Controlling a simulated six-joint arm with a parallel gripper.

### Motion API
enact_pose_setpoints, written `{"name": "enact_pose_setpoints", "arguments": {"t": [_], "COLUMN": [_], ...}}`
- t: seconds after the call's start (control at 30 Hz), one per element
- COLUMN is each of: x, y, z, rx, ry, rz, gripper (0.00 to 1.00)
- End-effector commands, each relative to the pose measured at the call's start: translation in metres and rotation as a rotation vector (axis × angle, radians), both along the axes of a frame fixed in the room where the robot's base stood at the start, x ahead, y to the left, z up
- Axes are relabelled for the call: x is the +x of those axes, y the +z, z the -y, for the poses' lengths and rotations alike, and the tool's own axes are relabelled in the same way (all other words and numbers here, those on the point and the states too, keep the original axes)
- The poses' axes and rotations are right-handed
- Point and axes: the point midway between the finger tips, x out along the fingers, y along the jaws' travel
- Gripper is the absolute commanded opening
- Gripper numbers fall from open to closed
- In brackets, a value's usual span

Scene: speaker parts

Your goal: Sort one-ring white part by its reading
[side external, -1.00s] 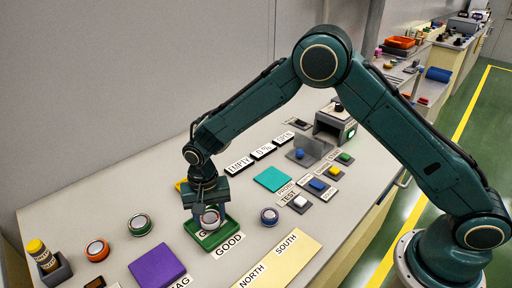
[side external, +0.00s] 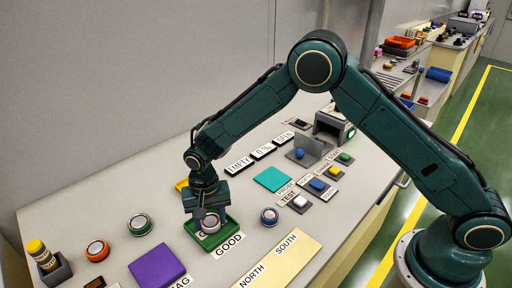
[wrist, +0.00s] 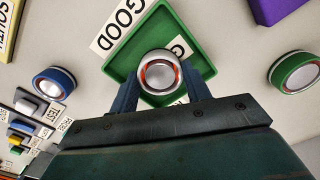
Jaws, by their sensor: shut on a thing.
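The white part (side external: 211,222) has one red-orange ring around a pale face, seen clearly in the wrist view (wrist: 160,72). My gripper (side external: 208,217) points down over the green GOOD tray (side external: 194,235) and is shut on this part. In the wrist view my fingers (wrist: 160,84) stand on either side of it. The part is within the outline of the green tray (wrist: 195,50); I cannot tell whether it touches the tray floor. The GOOD label (side external: 229,244) lies at the tray's front.
Round parts with orange (side external: 97,250), green (side external: 140,224) and blue (side external: 269,216) rims stand around the tray. A purple pad (side external: 157,266) lies in front left, a teal pad (side external: 272,179) behind right. Coloured buttons (side external: 317,185) and a tester (side external: 335,124) are farther right.

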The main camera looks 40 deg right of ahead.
Motion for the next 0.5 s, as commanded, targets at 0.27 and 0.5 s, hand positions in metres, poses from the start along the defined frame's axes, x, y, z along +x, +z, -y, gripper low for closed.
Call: {"name": "enact_pose_setpoints", "arguments": {"t": [0.27,0.5], "x": [0.0003,0.0002], "y": [-0.0017,-0.0019], "z": [-0.0002,-0.0001], "rx": [0.0,0.001], "ry": [0.0,0.0], "rz": [0.001,0.0], "gripper": [0.67,0.73]}}
